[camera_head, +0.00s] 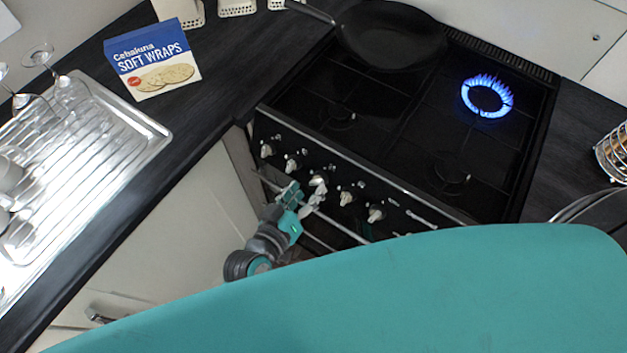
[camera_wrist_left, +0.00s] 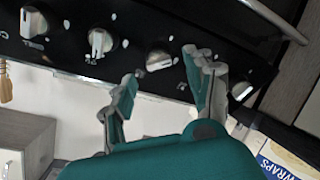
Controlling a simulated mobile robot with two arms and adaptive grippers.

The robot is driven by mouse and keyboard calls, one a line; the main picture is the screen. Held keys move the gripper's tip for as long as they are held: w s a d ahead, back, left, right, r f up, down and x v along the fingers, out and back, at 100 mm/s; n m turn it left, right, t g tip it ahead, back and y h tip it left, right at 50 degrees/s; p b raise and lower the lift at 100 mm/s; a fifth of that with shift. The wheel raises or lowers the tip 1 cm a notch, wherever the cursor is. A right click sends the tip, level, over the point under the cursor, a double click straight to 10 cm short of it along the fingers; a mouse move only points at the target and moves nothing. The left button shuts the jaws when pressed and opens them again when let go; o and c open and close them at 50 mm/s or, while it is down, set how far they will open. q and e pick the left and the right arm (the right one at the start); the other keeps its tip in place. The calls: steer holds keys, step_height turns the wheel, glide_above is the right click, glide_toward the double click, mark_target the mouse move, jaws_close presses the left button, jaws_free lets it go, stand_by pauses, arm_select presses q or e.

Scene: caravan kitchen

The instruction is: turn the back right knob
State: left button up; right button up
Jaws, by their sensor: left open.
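The hob (camera_head: 400,120) has a row of several pale knobs on its black front panel. The back right burner (camera_head: 487,96) is lit with a blue flame. My left gripper (camera_head: 308,197) is open at the panel, by the middle knob (camera_head: 318,180). In the left wrist view the open fingers (camera_wrist_left: 165,68) stand either side of that middle knob (camera_wrist_left: 158,60), with nothing held; contact cannot be told. Two more knobs (camera_wrist_left: 100,42) show to the left there, and another (camera_wrist_left: 240,92) to the right. Which knob serves the back right burner is not readable. My right gripper is out of view.
A black pan (camera_head: 390,35) sits on the back left of the hob. A rail (camera_head: 330,238) runs below the knobs. A soft wraps box (camera_head: 153,60) and a metal draining board (camera_head: 100,150) are to the left. A wire rack (camera_head: 612,152) is at the right.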

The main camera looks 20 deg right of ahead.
mark_target(314, 183)
arm_select(q)
steer(key=shift+x, duration=1.85)
jaws_close()
